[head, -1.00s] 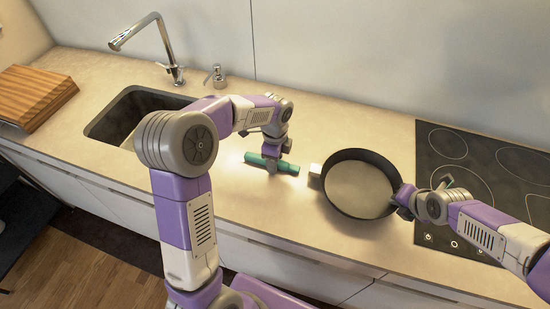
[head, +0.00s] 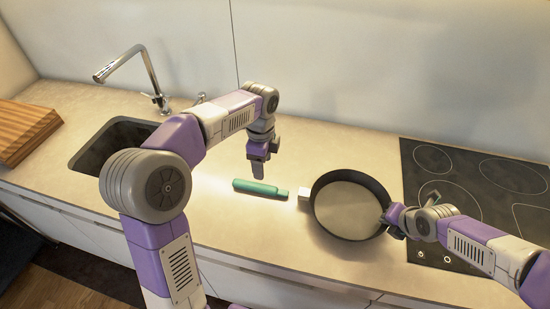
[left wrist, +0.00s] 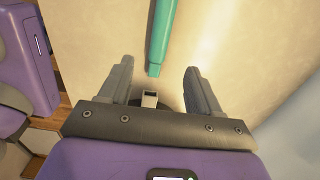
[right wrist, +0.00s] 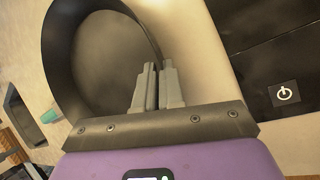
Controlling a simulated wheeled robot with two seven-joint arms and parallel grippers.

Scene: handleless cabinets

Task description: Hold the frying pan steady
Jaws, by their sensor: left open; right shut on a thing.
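The dark round frying pan (head: 348,208) lies level on the counter, left of the hob, and its curved wall (right wrist: 65,112) fills much of the right wrist view. A short pale block (head: 304,199) shows at its left rim. My right gripper (head: 392,217) is shut on the frying pan's right rim; its fingers (right wrist: 158,72) are together at the wall. A teal rod-like object (head: 260,188) lies on the counter left of the frying pan. My left gripper (head: 258,173) is open and empty above the teal object, with its fingers (left wrist: 157,85) spread and the teal object (left wrist: 162,35) beyond them.
A black hob (head: 475,190) is set into the counter on the right. A sink (head: 110,143) with a tall tap (head: 150,75) is at left, and a wooden board (head: 22,132) lies beyond it. The counter (head: 310,255) in front of the frying pan is bare.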

